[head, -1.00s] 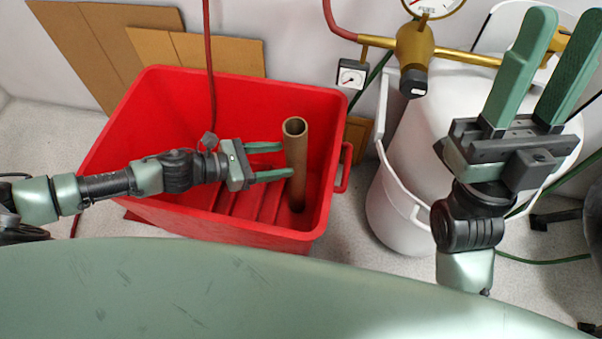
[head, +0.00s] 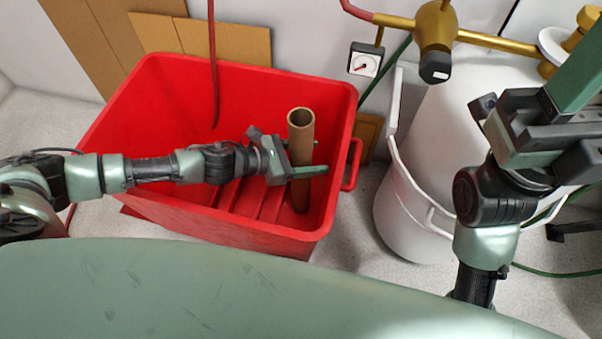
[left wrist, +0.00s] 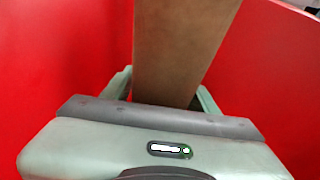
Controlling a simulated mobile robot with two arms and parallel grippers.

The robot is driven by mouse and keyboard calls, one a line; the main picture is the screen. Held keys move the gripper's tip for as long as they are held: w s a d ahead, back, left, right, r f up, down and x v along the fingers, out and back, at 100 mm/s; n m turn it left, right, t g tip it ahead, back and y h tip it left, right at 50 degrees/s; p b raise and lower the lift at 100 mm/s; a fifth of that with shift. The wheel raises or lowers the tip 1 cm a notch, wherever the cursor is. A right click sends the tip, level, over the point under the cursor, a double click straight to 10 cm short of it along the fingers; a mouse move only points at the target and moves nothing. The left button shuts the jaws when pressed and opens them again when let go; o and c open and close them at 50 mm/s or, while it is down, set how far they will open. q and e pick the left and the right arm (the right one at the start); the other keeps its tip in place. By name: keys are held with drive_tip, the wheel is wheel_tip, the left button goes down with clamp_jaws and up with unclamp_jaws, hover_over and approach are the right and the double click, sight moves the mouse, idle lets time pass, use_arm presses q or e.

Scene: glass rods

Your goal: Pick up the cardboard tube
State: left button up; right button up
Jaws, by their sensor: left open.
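The brown cardboard tube (head: 301,132) stands in the red bin (head: 165,90), near its right wall, open end up and leaning slightly. My left gripper (head: 318,158) reaches over the bin from the left. It is open, with one finger in front of the tube and the other behind it. In the left wrist view the tube (left wrist: 180,50) stands between the two green fingers (left wrist: 162,95), close to the palm. Any contact is hard to tell. My right gripper (head: 582,75) is at the upper right, over the white container, its fingers cut off by the frame edge.
A red hose (head: 212,60) hangs into the bin. Cardboard sheets (head: 205,38) lean on the wall behind. A white container (head: 400,215) stands right of the bin, with a brass pipe and valve (head: 436,30) and a gauge (head: 364,60) above.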

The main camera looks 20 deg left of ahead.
use_arm(q)
clamp_jaws()
drive_tip(key=shift+r, duration=0.15)
